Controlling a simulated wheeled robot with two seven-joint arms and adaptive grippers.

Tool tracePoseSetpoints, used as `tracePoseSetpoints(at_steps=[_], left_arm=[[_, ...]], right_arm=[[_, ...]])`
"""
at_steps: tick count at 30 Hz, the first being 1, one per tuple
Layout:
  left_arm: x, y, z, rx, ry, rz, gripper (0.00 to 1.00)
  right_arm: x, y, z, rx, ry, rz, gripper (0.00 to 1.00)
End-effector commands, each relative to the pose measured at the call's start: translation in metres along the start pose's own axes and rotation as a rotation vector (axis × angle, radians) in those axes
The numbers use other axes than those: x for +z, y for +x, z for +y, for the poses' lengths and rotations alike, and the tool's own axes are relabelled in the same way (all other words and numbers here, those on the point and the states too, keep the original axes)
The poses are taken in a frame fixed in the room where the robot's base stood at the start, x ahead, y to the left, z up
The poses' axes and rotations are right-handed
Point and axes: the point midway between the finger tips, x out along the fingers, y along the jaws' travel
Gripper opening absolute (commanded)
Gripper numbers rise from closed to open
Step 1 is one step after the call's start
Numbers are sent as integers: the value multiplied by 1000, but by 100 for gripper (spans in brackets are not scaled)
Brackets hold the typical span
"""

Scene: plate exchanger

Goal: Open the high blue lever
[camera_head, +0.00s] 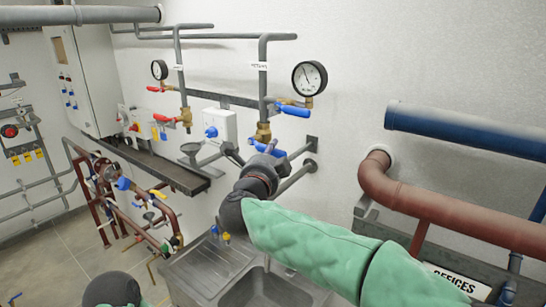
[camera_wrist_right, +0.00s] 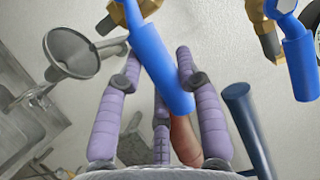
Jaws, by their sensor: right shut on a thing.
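A blue lever (camera_head: 270,148) sits on a brass valve (camera_head: 263,131) at the lower end of a grey wall pipe. A higher blue lever (camera_head: 294,110) sticks out beside the large round gauge (camera_head: 309,78). My right gripper (camera_head: 258,160) is at the lower of these two levers. In the right wrist view, my purple fingers (camera_wrist_right: 159,65) are shut on this blue lever (camera_wrist_right: 163,72), which passes between them. The other blue lever (camera_wrist_right: 301,64) is apart from them at upper right. My wrist hides part of the grip in the head view. My left gripper is out of view.
A red lever (camera_head: 183,118) and a grey funnel (camera_head: 195,149) are left of my gripper; the funnel (camera_wrist_right: 72,52) is close in the wrist view. A sink (camera_head: 258,290) is below. Large blue (camera_head: 465,134) and brown (camera_head: 440,205) pipes run at the right.

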Motion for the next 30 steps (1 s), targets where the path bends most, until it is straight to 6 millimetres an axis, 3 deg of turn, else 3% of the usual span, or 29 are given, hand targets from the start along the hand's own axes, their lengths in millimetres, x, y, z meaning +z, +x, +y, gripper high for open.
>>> tracePoseSetpoints(at_steps=[30], left_arm=[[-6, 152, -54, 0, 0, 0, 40]], right_arm=[[16, 7, 53, -218, 532, 1, 0]])
